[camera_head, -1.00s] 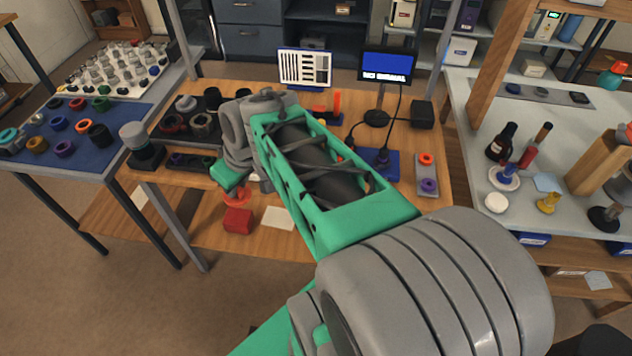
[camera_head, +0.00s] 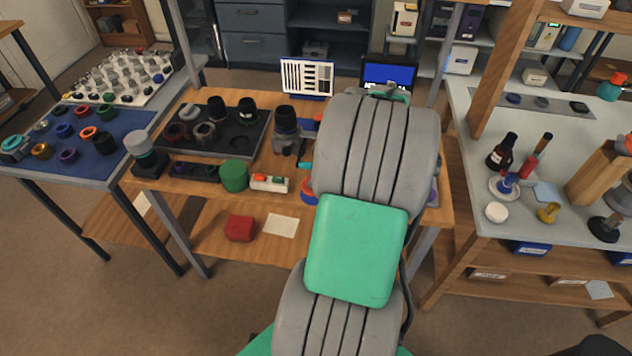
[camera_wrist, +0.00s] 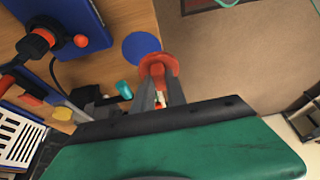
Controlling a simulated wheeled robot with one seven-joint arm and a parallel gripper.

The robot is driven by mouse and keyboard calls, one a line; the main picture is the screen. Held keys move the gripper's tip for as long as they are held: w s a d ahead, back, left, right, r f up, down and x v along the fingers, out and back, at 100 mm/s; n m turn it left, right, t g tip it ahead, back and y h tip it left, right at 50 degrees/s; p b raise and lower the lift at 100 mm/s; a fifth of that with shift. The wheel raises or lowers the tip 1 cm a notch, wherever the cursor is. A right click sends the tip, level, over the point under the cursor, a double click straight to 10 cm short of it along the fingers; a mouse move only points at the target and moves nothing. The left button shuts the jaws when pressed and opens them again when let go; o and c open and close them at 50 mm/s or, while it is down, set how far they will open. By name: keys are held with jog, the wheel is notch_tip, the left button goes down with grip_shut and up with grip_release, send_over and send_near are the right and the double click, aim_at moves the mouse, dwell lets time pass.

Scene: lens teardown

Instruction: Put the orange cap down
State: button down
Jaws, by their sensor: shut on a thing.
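The orange cap (camera_wrist: 160,65) is between the tips of my gripper (camera_wrist: 155,80) in the wrist view, and the jaws are shut on it. A flat blue disc (camera_wrist: 141,46) lies at the table's edge, just beyond the cap in that view. I cannot tell the gap between cap and disc. In the head view my arm hides the gripper and most of this spot. Only a sliver of the orange cap (camera_head: 306,184) and the left part of the blue disc (camera_head: 308,197) show beside my arm.
The wooden table (camera_head: 262,210) has a green cylinder (camera_head: 234,176), a white device (camera_head: 269,183) and a dark parts tray (camera_head: 239,140). A red box (camera_head: 239,228) lies on the lower shelf. The wrist view shows a blue block (camera_wrist: 85,20) and a teal piece (camera_wrist: 124,90) nearby.

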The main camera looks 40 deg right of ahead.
jog(key=f, duration=0.1)
jog(key=w+d+f, duration=0.2)
jog(key=shift+f, duration=0.2)
notch_tip(320, 180, down, 2)
jog(key=shift+w+f+p, duration=0.1)
jog(key=shift+f+p, duration=0.1)
jog(key=shift+p, duration=0.4)
jog(key=shift+f, duration=0.55)
jog(key=c, duration=1.3)
grip_release()
jog(key=shift+c, duration=0.2)
